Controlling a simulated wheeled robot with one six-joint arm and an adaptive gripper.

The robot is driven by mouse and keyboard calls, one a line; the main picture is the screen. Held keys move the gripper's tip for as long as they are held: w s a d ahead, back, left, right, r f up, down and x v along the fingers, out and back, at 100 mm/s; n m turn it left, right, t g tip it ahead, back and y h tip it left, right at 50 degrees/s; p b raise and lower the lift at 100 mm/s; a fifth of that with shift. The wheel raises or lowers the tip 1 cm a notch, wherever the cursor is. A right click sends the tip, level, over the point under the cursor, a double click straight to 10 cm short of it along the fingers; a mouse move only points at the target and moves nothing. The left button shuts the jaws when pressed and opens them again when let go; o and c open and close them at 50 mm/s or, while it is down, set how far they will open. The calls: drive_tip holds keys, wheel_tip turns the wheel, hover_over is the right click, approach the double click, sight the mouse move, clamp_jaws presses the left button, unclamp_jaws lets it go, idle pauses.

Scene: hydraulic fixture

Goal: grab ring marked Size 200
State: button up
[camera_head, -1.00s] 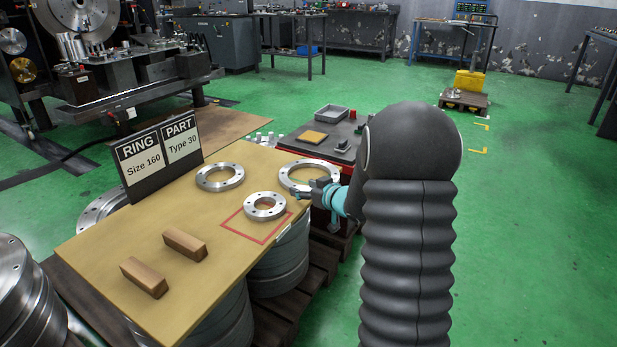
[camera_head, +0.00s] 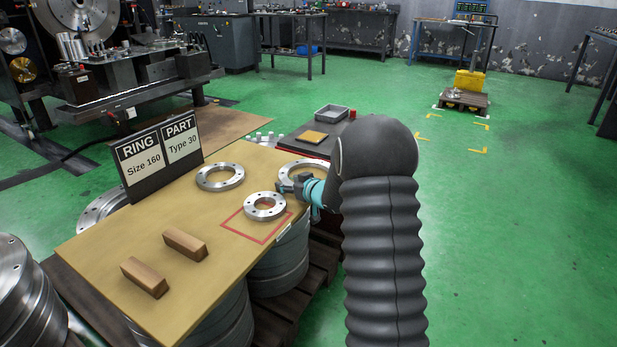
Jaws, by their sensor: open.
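Three metal rings with bolt holes lie flat on the tan table board (camera_head: 110,262). One ring (camera_head: 220,177) is at the back left. A smaller ring (camera_head: 265,206) lies at the front, by a red square outline. The third ring (camera_head: 303,167) is at the back right, partly hidden by my gripper. I cannot read any size on the rings. My gripper (camera_head: 283,188) is open and empty, between the small ring and the back-right ring. Its fingers are small here, and I cannot tell whether they touch a ring. The sign (camera_head: 160,158) reads "RING Size 160" and "PART Type 30".
Two wooden blocks (camera_head: 184,245) lie on the front left of the board. A dark bench with a grey tray (camera_head: 332,113) and a yellow plate (camera_head: 312,137) stands behind the board. Stacked metal discs (camera_head: 280,265) are below the board.

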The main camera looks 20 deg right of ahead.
clamp_jaws()
drive_tip(key=shift+r, duration=0.1)
